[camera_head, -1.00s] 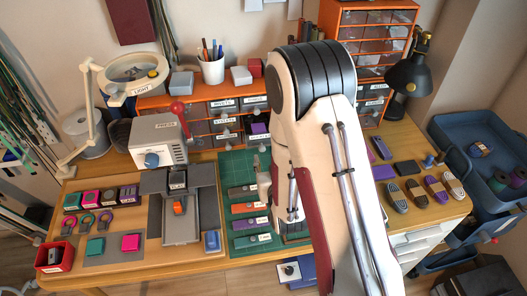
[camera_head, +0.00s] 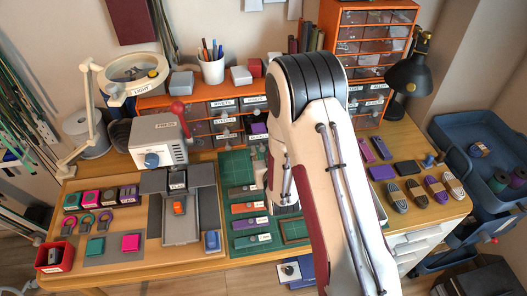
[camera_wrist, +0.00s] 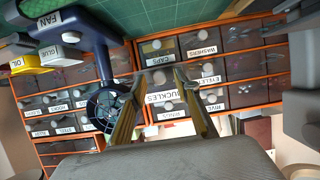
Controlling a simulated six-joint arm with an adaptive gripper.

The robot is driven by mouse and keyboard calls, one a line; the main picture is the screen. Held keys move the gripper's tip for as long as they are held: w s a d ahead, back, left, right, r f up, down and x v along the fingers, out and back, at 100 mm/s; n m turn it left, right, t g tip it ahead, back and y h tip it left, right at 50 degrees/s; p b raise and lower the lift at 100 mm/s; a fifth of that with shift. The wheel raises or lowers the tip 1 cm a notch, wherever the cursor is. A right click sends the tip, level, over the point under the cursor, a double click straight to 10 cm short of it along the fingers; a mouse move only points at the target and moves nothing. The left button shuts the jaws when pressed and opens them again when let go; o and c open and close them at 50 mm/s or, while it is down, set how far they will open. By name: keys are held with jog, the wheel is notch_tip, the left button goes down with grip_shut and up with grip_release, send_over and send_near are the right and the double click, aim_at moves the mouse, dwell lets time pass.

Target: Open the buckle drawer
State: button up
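The buckle drawer (camera_wrist: 163,97), with a white label reading BUCKLES, is in the small orange-framed cabinet, upside down in the wrist view. It sits between the drawer labelled CAPS (camera_wrist: 157,60) and another labelled drawer, beside EYELETS (camera_wrist: 207,80). The drawer looks shut, though its depth is hard to judge. My gripper (camera_wrist: 159,75) is open, its two fingers apart with the drawer's label and round knob seen between them. I cannot tell whether the fingers touch the front. In the head view my arm mostly hides the gripper.
The fan (camera_wrist: 105,100) stands close beside the gripper in the wrist view. In the head view, the press (camera_head: 158,143) with its red lever stands left of the arm. The green mat (camera_head: 237,165) with several labelled blocks lies below the cabinet. A black lamp (camera_head: 410,75) stands right.

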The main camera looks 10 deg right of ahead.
grip_shut()
jog(key=shift+s, duration=0.9)
grip_release()
